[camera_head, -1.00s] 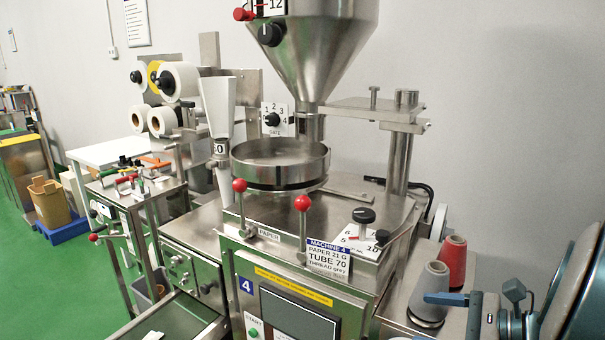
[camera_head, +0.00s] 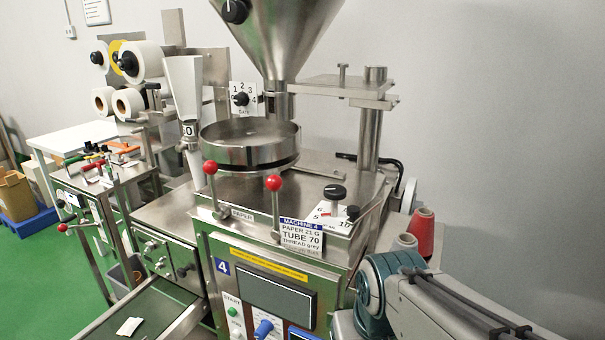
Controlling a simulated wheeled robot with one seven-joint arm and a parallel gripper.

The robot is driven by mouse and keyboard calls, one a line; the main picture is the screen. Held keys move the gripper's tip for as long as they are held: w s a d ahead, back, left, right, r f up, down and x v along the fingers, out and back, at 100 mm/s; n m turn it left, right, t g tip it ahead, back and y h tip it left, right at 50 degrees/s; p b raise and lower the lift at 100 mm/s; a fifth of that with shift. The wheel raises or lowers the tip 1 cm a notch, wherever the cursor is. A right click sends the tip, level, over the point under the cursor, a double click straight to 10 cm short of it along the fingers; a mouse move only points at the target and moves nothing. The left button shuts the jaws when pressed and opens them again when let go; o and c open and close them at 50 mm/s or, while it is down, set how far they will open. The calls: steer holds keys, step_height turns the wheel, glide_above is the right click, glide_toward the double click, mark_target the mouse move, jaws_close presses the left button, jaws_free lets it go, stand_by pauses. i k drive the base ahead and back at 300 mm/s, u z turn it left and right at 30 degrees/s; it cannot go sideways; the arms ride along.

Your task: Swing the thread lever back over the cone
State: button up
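The grey thread cone (camera_head: 404,242) stands on the right side of machine 4, with only its top showing. The red thread cone (camera_head: 424,228) stands just behind it and is partly covered. My grey and teal arm crosses in front of the cones at the lower right. I cannot make out the thread lever; the area around the grey cone's lower part is hidden by my arm. My gripper is not visible, so what it holds cannot be told.
The machine's label plate (camera_head: 301,238) reads thread grey. Two red-knobbed levers (camera_head: 273,184) stand at its front. A steel hopper (camera_head: 285,30) rises above the round pan (camera_head: 250,147). A blue knob (camera_head: 263,328) is on the front panel. Green floor is open at left.

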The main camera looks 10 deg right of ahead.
mark_target(355, 214)
steer(key=z, duration=1.2)
steer(key=k, duration=0.7)
steer(key=u, duration=1.15)
steer(key=i, duration=0.5)
steer(key=u, duration=0.05)
